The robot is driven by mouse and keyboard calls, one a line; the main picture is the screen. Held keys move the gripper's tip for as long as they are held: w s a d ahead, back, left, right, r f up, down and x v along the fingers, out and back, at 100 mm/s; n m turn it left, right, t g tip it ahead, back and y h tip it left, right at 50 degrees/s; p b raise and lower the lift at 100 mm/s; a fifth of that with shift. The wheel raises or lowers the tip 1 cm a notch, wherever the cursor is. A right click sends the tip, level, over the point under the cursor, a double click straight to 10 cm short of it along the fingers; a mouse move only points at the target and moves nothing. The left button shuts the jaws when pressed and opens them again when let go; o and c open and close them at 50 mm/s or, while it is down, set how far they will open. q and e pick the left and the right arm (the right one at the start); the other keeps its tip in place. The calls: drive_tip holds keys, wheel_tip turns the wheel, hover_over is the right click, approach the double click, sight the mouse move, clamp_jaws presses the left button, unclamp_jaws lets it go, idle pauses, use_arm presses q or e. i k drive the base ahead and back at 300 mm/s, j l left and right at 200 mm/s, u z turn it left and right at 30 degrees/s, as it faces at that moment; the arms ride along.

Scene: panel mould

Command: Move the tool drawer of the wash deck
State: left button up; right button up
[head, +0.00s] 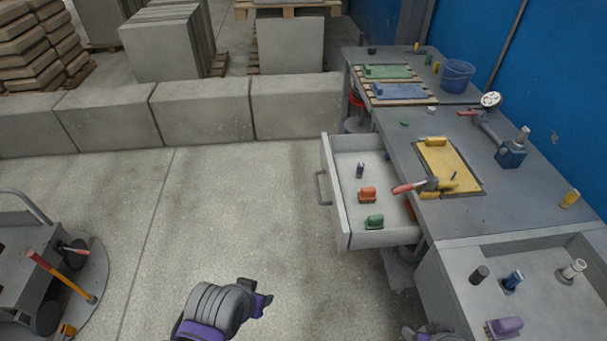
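The tool drawer (335,209) is a light grey box pulled out from the left side of the wash deck (410,135). Its front carries a dark bar handle (322,188), facing left. Inside lie a small purple piece (360,170), an orange brush-like block (367,194) and a green one (374,222). My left gripper (260,299), grey and purple, is at the bottom centre, left of and nearer than the drawer, apart from the handle. Its finger opening is not clear. Part of my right gripper (428,331) shows at the bottom edge, below the drawer; its fingers are mostly hidden.
A red-handled tool (410,187) overhangs the deck edge above the drawer. A grey tray section (530,262) with bottles and a purple block stands at right. A tool trolley (50,275) is at left. Concrete blocks (200,115) line the back. Floor left of the drawer is clear.

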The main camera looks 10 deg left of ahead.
sight(340, 154)
drive_tip(key=j+u, duration=0.15)
drive_tip(key=i+j+z, duration=0.65)
drive_tip(key=i, duration=0.1)
